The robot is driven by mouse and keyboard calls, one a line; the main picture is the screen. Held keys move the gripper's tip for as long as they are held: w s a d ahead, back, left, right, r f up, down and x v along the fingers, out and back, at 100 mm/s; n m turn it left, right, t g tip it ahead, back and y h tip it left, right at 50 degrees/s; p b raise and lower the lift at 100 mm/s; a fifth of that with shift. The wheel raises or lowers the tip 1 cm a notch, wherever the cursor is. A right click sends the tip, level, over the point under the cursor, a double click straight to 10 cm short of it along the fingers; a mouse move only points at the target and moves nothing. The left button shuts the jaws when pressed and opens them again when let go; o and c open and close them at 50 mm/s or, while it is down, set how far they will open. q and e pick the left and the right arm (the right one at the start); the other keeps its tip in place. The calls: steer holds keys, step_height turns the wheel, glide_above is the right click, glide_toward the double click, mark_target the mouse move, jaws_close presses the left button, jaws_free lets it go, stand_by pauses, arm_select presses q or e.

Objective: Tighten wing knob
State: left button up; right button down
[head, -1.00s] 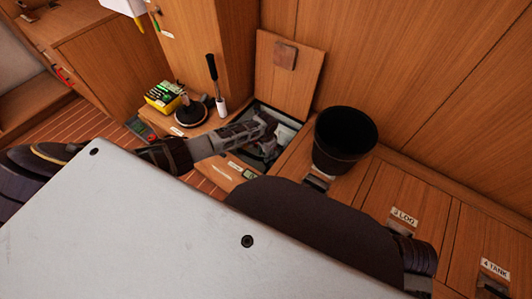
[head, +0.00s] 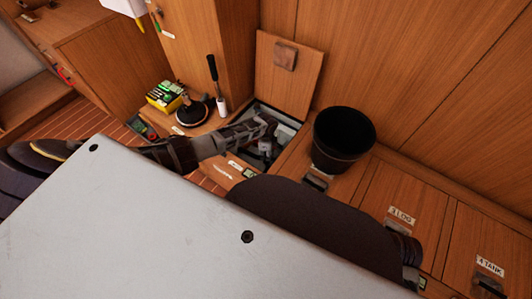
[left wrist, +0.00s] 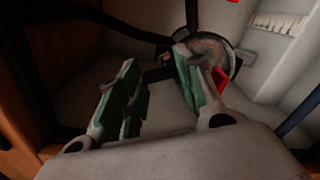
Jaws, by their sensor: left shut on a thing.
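My left gripper (head: 265,142) reaches down into an open locker compartment (head: 292,128). In the left wrist view, its two green-padded fingers (left wrist: 155,75) stand apart with their tips close to a round grey metallic fitting (left wrist: 212,50). The gripper is shut on a small part at this fitting, taken to be the wing knob; the knob's shape is not clear and is mostly hidden by the fingers. A red part (left wrist: 220,80) shows beside the right-hand finger. My right gripper is not in view.
The lifted wooden lid (head: 288,65) leans behind the compartment. A black bucket (head: 343,140) stands to its right. A plunger-like tool (head: 191,110), a yellow-green box (head: 165,97) and a black-handled tool (head: 213,80) stand to its left. Black hose (left wrist: 110,20) runs inside the locker.

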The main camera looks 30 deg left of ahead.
arm_select(q)
steer(key=m, duration=0.4)
steer(key=shift+m, duration=2.2)
steer(key=o, duration=1)
steer(key=shift+r, duration=0.15)
steer(key=shift+r, duration=5.85)
steer(key=shift+s, duration=0.15)
